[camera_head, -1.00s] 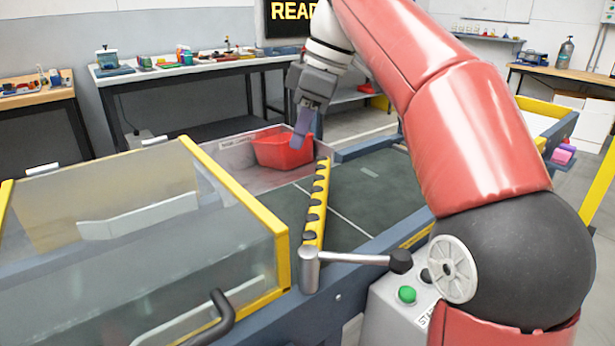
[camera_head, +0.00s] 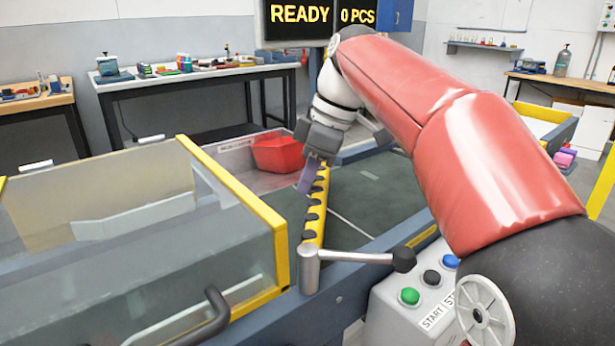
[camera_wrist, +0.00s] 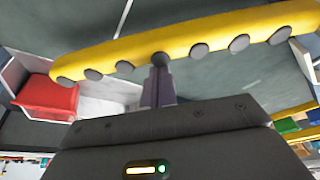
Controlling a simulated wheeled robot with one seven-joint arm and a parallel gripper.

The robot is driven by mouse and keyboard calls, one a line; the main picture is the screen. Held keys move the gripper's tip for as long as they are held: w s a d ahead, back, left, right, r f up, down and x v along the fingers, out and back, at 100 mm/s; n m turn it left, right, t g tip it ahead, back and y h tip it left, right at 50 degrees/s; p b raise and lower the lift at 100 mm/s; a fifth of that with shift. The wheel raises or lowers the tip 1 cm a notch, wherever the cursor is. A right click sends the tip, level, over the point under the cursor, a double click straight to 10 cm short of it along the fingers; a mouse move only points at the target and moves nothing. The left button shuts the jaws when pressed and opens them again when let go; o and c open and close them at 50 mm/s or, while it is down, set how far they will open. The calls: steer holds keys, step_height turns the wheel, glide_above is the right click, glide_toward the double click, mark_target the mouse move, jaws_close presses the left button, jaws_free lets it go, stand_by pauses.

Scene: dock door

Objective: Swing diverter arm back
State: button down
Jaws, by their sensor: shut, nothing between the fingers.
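The yellow diverter arm (camera_head: 314,226) with dark round rollers lies across the dark belt (camera_head: 368,197). Its near end is at a grey pivot post (camera_head: 309,270) with a lever handle (camera_head: 403,258). My gripper (camera_head: 306,182) is shut and empty, its fingers low beside the far part of the diverter arm. In the wrist view the shut fingers (camera_wrist: 158,85) point at a roller near the middle of the yellow diverter arm (camera_wrist: 200,36). They look close to it or touching; I cannot tell which. The arm's far end is partly hidden by my gripper in the head view.
A red bin (camera_head: 279,153) sits in a grey side tray beyond the belt. A clear guard with yellow edges (camera_head: 237,190) stands at left. A button box (camera_head: 410,300) is at the front right. The belt right of the diverter arm is clear.

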steer(key=shift+d+m, duration=0.3)
steer(key=shift+d, duration=0.15)
steer(key=s+d+m, duration=0.1)
steer(key=d+m, duration=0.1)
steer(key=d, duration=0.1)
steer(key=s+d+m+t+h+b, duration=0.1)
steer(key=s+d+m, duration=0.1)
steer(key=d+m, duration=0.1)
steer(key=s+d+m+t, duration=0.1)
steer(key=d+m, duration=0.1)
steer(key=d, duration=0.2)
steer(key=shift+s+d, duration=0.1)
steer(key=shift+s, duration=0.3)
steer(key=shift+s+d+m+t+h+b, duration=0.3)
steer(key=shift+s+d+m+h, duration=0.1)
steer(key=shift+s+d+m, duration=0.6)
steer(key=shift+f, duration=0.15)
steer(key=shift+a, duration=0.1)
steer(key=w, duration=0.1)
steer(key=w+a+r+p, duration=0.1)
steer(key=w+a+p, duration=0.1)
steer(key=shift+w+a+r, duration=0.2)
steer(key=shift+w+r, duration=0.05)
steer(key=shift+w, duration=0.05)
steer(key=p+v, duration=0.1)
steer(key=v, duration=0.8)
